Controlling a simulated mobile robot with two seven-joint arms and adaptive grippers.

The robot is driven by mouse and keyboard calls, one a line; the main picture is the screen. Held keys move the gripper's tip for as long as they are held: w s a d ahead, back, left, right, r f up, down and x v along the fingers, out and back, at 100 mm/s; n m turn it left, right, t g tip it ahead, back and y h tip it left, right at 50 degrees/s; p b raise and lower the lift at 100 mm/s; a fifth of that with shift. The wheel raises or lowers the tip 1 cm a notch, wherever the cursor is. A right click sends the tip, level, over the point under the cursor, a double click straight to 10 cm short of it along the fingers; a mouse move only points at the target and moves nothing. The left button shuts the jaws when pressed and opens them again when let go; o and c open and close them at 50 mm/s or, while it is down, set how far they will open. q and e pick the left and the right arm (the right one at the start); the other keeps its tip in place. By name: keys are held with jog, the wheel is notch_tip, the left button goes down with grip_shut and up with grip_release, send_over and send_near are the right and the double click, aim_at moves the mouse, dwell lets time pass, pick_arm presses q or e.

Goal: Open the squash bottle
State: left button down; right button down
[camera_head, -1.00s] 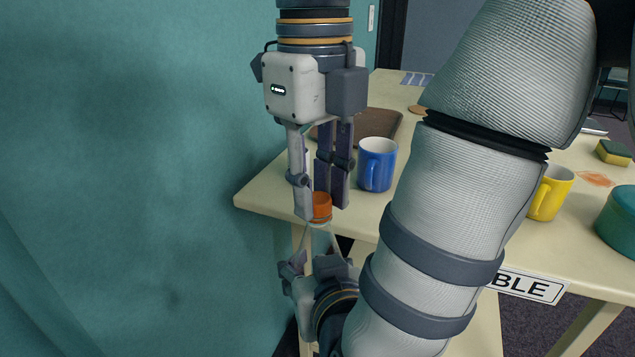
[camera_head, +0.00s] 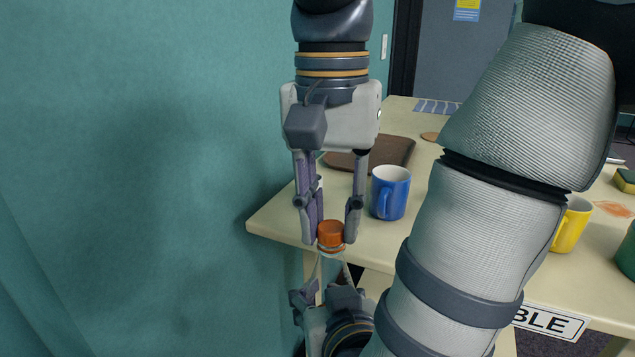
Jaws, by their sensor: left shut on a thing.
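The squash bottle (camera_head: 331,266) is upright in the air in front of the table's left corner. Its orange cap (camera_head: 331,233) faces up, and its clear shoulder shows below. My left gripper (camera_head: 331,228) points straight down from above and is shut on the cap, one finger on each side. My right gripper (camera_head: 325,300) is low in the picture, around the lower part of the bottle. Its fingertips and the bottle's lower body are mostly hidden, so its grip is unclear. I cannot tell whether the cap is loose on the neck.
The cream table (camera_head: 280,222) carries a blue mug (camera_head: 390,193) close to the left gripper, a brown folder-like item (camera_head: 385,152) and a yellow mug (camera_head: 571,225). My large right arm covers the table's middle. A teal wall fills the left.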

pick_arm(q)
jog(key=shift+r, duration=0.2)
jog(key=shift+r, duration=0.95)
